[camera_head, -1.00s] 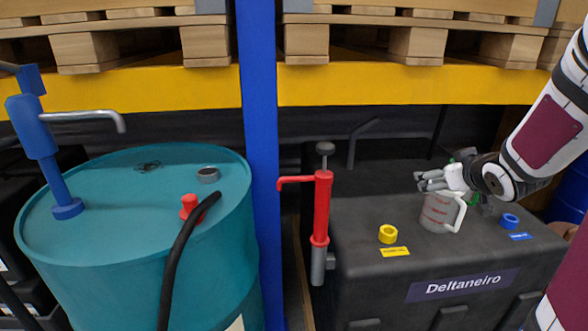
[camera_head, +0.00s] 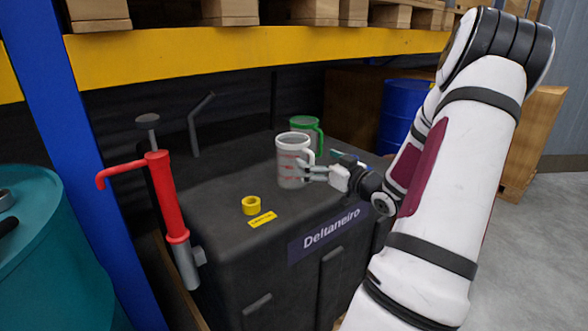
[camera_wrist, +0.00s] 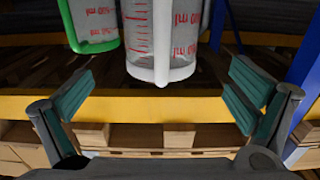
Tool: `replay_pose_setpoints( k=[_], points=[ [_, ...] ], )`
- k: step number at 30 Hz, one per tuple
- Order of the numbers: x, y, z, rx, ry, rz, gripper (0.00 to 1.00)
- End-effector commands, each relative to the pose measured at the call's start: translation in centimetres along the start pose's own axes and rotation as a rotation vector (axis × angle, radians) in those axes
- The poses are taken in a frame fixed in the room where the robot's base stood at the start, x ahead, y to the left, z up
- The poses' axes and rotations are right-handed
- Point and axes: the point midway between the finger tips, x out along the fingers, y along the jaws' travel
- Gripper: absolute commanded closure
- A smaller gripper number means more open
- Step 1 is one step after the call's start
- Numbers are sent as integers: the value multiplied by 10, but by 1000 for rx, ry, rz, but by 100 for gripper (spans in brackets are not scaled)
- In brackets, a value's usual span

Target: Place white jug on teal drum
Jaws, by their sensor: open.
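The white jug (camera_head: 290,165), clear-sided with red markings and a white handle, stands upright on the black Deltaneiro tank. My gripper (camera_head: 318,172) is at its handle side, to the right in the head view. In the wrist view the white jug (camera_wrist: 180,30) is ahead between the two spread fingers of my gripper (camera_wrist: 158,95), its handle facing me. The fingers are open and do not visibly touch it. The teal drum (camera_head: 45,260) is at the left edge of the head view, mostly cut off.
A green-rimmed jug (camera_head: 305,128) stands just behind the white jug; it also shows at left in the wrist view (camera_wrist: 97,22). A yellow cap (camera_head: 251,205) sits on the black tank (camera_head: 225,240). A red pump (camera_head: 165,200) and blue post (camera_head: 85,150) stand between tank and drum.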

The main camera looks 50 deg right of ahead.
Motion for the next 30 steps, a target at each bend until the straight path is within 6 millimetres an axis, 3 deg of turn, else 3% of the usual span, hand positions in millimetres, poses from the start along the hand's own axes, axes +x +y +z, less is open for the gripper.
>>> replay_pose_setpoints(
  k=[3, 11, 21, 30],
  points=[
    [21, -1, 1, 0, 1, -2, 0],
    [39, -1, 1, 1, 0, 0, 0],
    [82, -1, 1, 1, 0, 0, 0],
    [87, -1, 1, 1, -2, 2, 0]
  ],
)
